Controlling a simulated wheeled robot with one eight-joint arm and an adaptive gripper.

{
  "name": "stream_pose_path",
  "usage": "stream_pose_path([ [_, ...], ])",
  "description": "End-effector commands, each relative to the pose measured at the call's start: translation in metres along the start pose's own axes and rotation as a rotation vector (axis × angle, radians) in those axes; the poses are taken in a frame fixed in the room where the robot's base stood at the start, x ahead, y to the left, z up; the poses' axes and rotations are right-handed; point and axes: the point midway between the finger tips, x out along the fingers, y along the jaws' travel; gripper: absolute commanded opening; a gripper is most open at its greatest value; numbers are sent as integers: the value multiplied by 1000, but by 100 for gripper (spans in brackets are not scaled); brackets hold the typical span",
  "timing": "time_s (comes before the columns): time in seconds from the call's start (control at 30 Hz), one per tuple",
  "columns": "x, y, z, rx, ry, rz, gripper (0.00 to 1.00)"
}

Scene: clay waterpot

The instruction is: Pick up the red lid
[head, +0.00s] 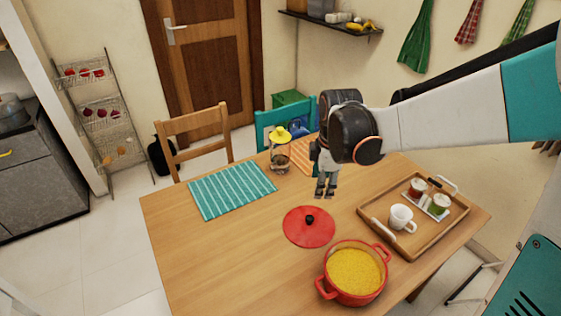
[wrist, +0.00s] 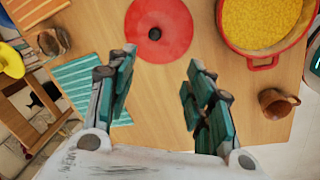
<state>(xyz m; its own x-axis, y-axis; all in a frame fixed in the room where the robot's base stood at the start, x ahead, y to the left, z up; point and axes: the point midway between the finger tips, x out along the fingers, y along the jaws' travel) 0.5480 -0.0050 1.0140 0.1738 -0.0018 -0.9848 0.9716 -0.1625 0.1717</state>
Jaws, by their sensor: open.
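The red lid (head: 309,228) is a flat red disc with a dark round knob. It lies on the wooden table (head: 190,260), left of and behind the red pot (head: 355,273). In the wrist view the lid (wrist: 158,30) is at the top centre, beyond my fingertips, with its knob uncovered. My gripper (head: 324,190) is above the table, behind the lid and apart from it. In the wrist view my gripper (wrist: 160,75) has its fingers spread wide with nothing between them.
The red pot, full of yellow food, stands close to the lid. A wooden tray (head: 452,217) with a white cup (head: 401,217) and jars is at right. A teal striped mat (head: 231,190) and a yellow-topped glass container (head: 280,154) are behind. The table's front left is clear.

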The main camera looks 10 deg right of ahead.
Motion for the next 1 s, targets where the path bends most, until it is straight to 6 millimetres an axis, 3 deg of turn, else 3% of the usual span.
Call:
stream_pose_path([
  [0.2, 45, 25, -3, -279, -1, -89, 48],
  [0.43, 83, 35, -3, -494, 15, -158, 48],
  [0.67, 103, 35, -3, -557, 22, -177, 48],
  [1.0, 163, 24, -2, -556, 22, -176, 48],
])
